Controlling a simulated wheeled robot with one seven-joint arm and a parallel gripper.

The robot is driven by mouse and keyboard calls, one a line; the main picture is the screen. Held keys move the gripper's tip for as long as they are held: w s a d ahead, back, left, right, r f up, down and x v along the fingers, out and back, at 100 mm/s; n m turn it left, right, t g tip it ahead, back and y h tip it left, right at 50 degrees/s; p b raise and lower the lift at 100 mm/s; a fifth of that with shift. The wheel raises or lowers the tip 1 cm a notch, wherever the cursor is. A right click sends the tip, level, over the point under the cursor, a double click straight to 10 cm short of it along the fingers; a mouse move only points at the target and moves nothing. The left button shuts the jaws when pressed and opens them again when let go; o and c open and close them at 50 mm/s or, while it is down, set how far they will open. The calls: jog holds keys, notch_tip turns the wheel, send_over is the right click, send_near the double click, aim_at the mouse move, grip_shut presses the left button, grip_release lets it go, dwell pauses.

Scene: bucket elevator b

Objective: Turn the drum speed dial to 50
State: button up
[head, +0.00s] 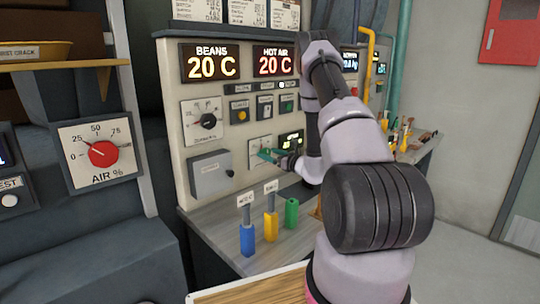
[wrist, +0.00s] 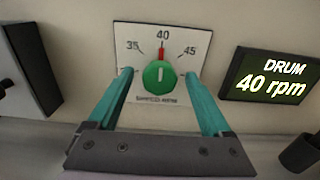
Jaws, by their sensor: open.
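The green drum speed dial (wrist: 160,77) sits on a white scale plate marked 35, 40 and 45. Its red pointer stands straight up at 40. The end marks are mostly hidden behind my fingertips. The drum display (wrist: 270,77) beside it on the right reads 40 rpm. My gripper (wrist: 159,75) is open, with one teal finger on each side of the dial. Small gaps seem to show between fingers and knob; contact cannot be told.
A grey box (head: 211,175) projects from the panel left of the dial. Blue (head: 247,240), yellow (head: 271,227) and green (head: 291,213) handled tools stand on the ledge below. An air dial (head: 103,153) is at far left. A dark cylinder (wrist: 300,153) is at the wrist view's lower right.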

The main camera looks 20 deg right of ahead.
grip_shut()
jog(key=shift+m, duration=0.4)
jog(key=m, duration=0.3)
jog(key=shift+d+m, duration=0.15)
jog(key=shift+m, duration=0.25)
jog(key=m, duration=0.5)
jog(key=shift+d, duration=0.1)
jog(key=m, duration=0.5)
jog(key=shift+f+m, duration=0.15)
jog(key=shift+m, duration=0.25)
jog(key=shift+f+m, duration=0.1)
jog(key=shift+m, duration=2.1)
